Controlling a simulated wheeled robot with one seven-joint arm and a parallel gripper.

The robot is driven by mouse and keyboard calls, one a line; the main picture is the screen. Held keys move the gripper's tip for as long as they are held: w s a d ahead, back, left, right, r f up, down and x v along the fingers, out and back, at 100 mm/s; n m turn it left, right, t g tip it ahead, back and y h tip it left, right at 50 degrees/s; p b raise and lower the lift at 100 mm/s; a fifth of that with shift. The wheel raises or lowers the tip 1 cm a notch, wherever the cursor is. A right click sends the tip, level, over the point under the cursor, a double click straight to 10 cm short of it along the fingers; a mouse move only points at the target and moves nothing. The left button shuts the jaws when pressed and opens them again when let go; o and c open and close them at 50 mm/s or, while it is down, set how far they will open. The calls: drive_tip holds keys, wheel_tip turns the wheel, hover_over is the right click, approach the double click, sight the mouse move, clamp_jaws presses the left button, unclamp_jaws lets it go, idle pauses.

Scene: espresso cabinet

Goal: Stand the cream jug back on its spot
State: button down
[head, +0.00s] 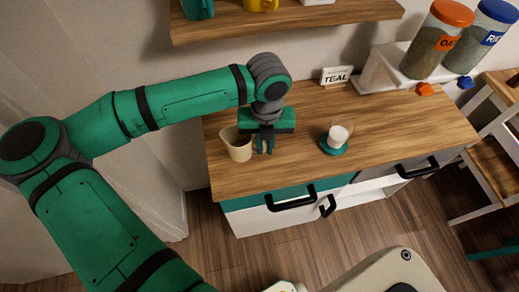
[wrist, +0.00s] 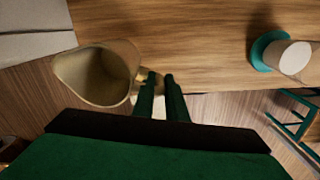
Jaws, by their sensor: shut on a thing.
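The cream jug (head: 239,150) is near the left end of the wooden cabinet top in the head view. In the wrist view the jug (wrist: 92,78) shows its open mouth, with its spout toward the left. My gripper (head: 264,143) is to the right of the jug. In the wrist view my gripper's fingers (wrist: 160,84) are closed together at the jug's handle side. The handle is mostly hidden between the fingers. I cannot tell whether the jug's base touches the top. I see no clear marked spot for the jug.
Two jars, orange-lidded (head: 438,42) and blue-lidded (head: 488,38), stand back right. A shelf (head: 290,19) hangs above.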

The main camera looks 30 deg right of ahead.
drive_tip(key=shift+w+a+f, duration=0.2)
drive_tip(key=shift+w+f, duration=0.85)
drive_tip(key=shift+f, duration=0.1)
drive_tip(key=shift+w+f, duration=0.15)
drive_tip(key=shift+f, duration=0.75)
drive_tip(key=shift+w+f, duration=0.1)
drive_tip(key=shift+f, duration=0.75)
drive_tip(key=shift+f, duration=0.15)
drive_tip(key=c, duration=1.8)
unclamp_jaws()
drive_tip(key=shift+o, duration=0.2)
